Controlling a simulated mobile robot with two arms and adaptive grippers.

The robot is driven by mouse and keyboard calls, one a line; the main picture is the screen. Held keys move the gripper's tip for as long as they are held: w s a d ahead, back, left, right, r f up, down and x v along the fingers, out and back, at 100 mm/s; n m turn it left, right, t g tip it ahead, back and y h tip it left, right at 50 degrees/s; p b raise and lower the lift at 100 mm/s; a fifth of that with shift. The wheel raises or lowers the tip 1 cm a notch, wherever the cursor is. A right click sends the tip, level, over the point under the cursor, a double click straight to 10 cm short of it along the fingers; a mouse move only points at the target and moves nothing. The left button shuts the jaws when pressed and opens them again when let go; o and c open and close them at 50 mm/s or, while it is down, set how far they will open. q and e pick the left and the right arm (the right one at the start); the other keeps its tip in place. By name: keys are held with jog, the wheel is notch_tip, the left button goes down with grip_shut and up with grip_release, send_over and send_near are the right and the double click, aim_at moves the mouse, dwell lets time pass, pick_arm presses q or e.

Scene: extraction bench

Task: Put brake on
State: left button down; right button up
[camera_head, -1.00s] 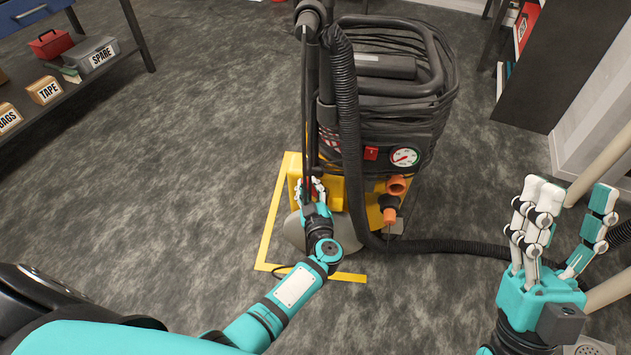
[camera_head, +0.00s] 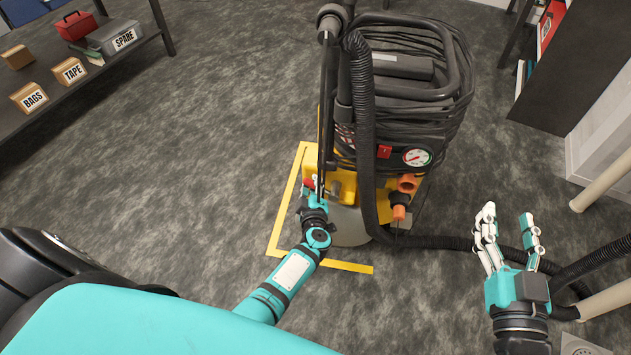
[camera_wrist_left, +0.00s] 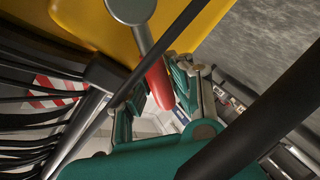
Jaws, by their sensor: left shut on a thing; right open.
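The brake is a lever with a grey hub and arm and a red handle (camera_wrist_left: 159,84), mounted on the yellow lower body of the extraction machine (camera_head: 405,110). In the head view a bit of its red (camera_head: 308,183) shows at the machine's left side. My left gripper (camera_head: 314,198) is at this lever, beside the yellow body. In the left wrist view its fingers (camera_wrist_left: 160,92) are closed around the red handle, with the tip between them. My right gripper (camera_head: 509,222) is open and empty, right of the machine and above the floor.
A black hose (camera_head: 364,130) hangs down the machine's front and runs right along the floor. Yellow floor tape (camera_head: 283,215) borders the machine. A shelf with boxes (camera_head: 70,72) stands at the left. A dark cabinet (camera_head: 575,85) stands at the right. Open floor lies left of the machine.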

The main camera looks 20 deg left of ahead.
pick_arm(q)
jog(key=shift+s+f, duration=0.25)
jog(key=shift+f, duration=0.2)
pick_arm(e)
jog(key=shift+f, duration=0.3)
jog(key=shift+d, duration=0.1)
pick_arm(q)
jog(key=c, duration=1.2)
grip_release()
jog(key=shift+o, duration=0.6)
jog(key=shift+w+a+r, duration=0.1)
jog(key=shift+r, duration=0.05)
pick_arm(e)
jog(key=shift+f, duration=0.1)
pick_arm(q)
jog(key=shift+r, duration=0.1)
